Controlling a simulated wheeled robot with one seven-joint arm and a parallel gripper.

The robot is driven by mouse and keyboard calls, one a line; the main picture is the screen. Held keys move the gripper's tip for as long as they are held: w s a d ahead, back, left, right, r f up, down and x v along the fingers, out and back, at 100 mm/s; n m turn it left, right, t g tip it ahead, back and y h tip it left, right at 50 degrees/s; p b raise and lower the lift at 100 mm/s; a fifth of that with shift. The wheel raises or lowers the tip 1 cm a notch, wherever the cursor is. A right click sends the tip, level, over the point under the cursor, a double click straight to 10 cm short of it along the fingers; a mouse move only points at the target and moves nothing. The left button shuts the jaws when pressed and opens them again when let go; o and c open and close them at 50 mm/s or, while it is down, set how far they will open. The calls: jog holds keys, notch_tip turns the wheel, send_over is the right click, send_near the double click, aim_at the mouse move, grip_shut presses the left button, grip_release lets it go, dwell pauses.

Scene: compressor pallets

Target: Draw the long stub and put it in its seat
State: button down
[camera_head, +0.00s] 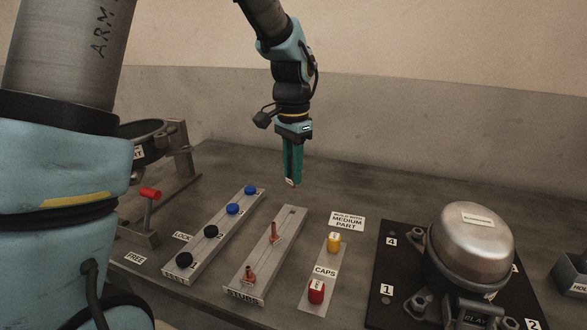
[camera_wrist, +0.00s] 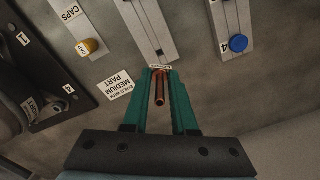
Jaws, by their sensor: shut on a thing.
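My gripper (camera_head: 291,182) hangs above the far end of the stubs rack (camera_head: 262,262), fingers pointing down. In the wrist view my gripper (camera_wrist: 160,73) is shut on a copper stub (camera_wrist: 158,90) that lies between the green fingers, with a small pale label at its far end. In the head view the fingers mostly hide this stub. Two other copper stubs stand in the rack: a taller one (camera_head: 274,231) mid-rack and a shorter one (camera_head: 250,275) nearer. The far place in the rack looks empty. I cannot make out the stub's seat.
A metal compressor (camera_head: 476,243) stands on a dark numbered pallet (camera_head: 390,268) at right. The caps strip (camera_head: 325,271) holds a yellow cap (camera_head: 334,241) and a red cap (camera_head: 316,291). A rack of blue and black knobs (camera_head: 205,257) stands left. A sign (camera_head: 347,221) reads "build with medium part".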

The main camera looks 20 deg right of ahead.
jog(key=shift+r, duration=0.1)
jog(key=shift+a+f+b, duration=0.1)
jog(key=shift+f+b, duration=1.45)
jog(key=shift+f, duration=1.45)
jog(key=shift+p, duration=0.65)
jog(key=shift+f+b, duration=0.8)
jog(key=shift+f, duration=0.55)
jog(key=c, duration=0.6)
grip_release()
jog(key=shift+r, duration=0.1)
jog(key=shift+c, duration=0.2)
notch_tip(320, 180, up, 11)
jog(key=shift+f+b, duration=0.1)
jog(key=shift+b, duration=0.45)
